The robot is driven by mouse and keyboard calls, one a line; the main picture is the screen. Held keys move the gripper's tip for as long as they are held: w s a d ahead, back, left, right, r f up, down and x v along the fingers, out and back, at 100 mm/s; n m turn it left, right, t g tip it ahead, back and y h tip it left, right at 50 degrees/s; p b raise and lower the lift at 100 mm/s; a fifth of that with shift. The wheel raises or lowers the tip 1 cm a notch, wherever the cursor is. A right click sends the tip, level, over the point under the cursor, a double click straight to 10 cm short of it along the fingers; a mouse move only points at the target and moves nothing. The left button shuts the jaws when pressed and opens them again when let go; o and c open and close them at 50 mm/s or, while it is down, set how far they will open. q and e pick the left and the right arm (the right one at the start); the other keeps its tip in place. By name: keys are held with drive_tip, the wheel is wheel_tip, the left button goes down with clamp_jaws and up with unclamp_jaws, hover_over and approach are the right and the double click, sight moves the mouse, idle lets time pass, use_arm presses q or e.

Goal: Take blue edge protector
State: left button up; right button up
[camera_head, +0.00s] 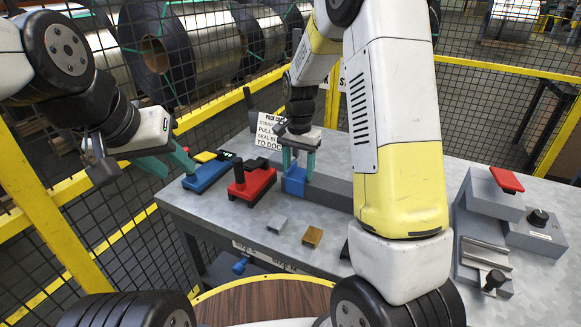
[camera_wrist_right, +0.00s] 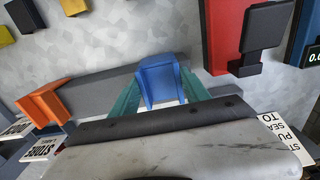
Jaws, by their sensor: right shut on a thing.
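The blue edge protector (camera_head: 294,181) is a small angled piece at the left end of the long grey bar on the table. My right gripper (camera_head: 298,168) points down over it, with its teal fingers on either side. In the right wrist view the blue edge protector (camera_wrist_right: 160,80) sits between the teal fingertips of the right gripper (camera_wrist_right: 166,98), which is shut on it. I cannot tell whether it still touches the bar or table. My left gripper (camera_head: 168,162) is empty, its teal fingers apart, left of the table over the blue tool.
A blue tool (camera_head: 206,176) and a red tool (camera_head: 252,188) lie left of the bar. Small grey (camera_head: 277,223) and brown (camera_head: 312,237) blocks lie in front. An orange protector (camera_wrist_right: 45,102) shows in the wrist view. A grey machine (camera_head: 495,195) stands right. Mesh fence (camera_head: 225,120) runs behind.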

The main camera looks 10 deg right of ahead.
sight(298, 176)
drive_tip(key=shift+r, duration=3.55)
